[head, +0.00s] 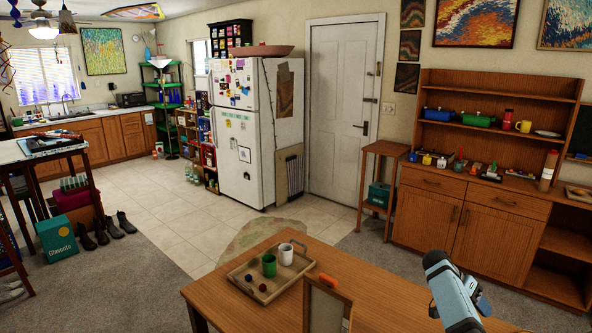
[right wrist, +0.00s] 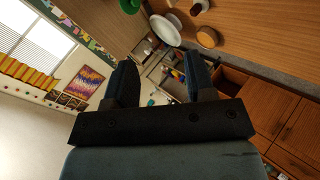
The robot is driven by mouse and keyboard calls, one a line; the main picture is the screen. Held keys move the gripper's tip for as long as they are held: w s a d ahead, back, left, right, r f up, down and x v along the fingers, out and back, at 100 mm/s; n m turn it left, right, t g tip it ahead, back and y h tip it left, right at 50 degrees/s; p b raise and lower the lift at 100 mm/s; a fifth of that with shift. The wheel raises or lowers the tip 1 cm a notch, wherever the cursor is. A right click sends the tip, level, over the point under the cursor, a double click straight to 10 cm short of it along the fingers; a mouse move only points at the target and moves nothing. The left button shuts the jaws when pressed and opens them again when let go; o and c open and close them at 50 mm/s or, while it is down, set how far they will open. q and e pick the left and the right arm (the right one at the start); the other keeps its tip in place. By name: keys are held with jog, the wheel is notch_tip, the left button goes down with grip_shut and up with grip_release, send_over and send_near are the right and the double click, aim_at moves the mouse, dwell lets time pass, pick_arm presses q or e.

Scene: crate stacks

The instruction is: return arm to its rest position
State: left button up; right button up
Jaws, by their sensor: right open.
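My right arm (head: 455,292) comes up from the bottom edge of the head view, at the right end of the wooden table (head: 385,300). Its fingertips cannot be made out there. In the right wrist view my right gripper (right wrist: 160,72) shows two dark fingers spread apart, with nothing held between them. That view is tilted, with a wall, shelves and wooden furniture far beyond the fingers. My left gripper is in neither view.
A tray (head: 240,284) with a green mug (head: 269,265) and a white mug (head: 286,254) is on the table. A hutch (head: 490,215) stands behind my right arm. Carpet lies between table and hutch.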

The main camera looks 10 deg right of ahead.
jog(key=s+a+f+n+t+y, duration=0.1)
jog(key=s+a+f+n+t, duration=0.35)
jog(key=s+a, duration=0.45)
jog(key=s+a+f+n+t+y, duration=0.1)
jog(key=s+a+f+n+t, duration=0.3)
jog(key=s+a, duration=0.5)
jog(key=s+a+r+n+t+y, duration=0.1)
jog(key=s+a+r+n+y, duration=0.3)
jog(key=s+a, duration=0.45)
jog(key=s+a+r+n+t+y, duration=0.1)
jog(key=s+a+r+n+y, duration=0.15)
jog(key=s+a+r, duration=0.55)
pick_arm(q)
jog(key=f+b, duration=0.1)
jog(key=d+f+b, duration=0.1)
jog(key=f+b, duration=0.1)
pick_arm(e)
jog(key=w+a+f+t+y, duration=0.1)
jog(key=w+a+f+t, duration=0.1)
jog(key=f, duration=0.8)
jog(key=w+a+f+n+t+y, duration=0.1)
jog(key=w+a+f+t, duration=0.2)
jog(key=f, duration=0.6)
jog(key=shift+w+a+f+t, duration=0.2)
jog(key=shift+w+f+t, duration=0.2)
jog(key=shift+t, duration=0.65)
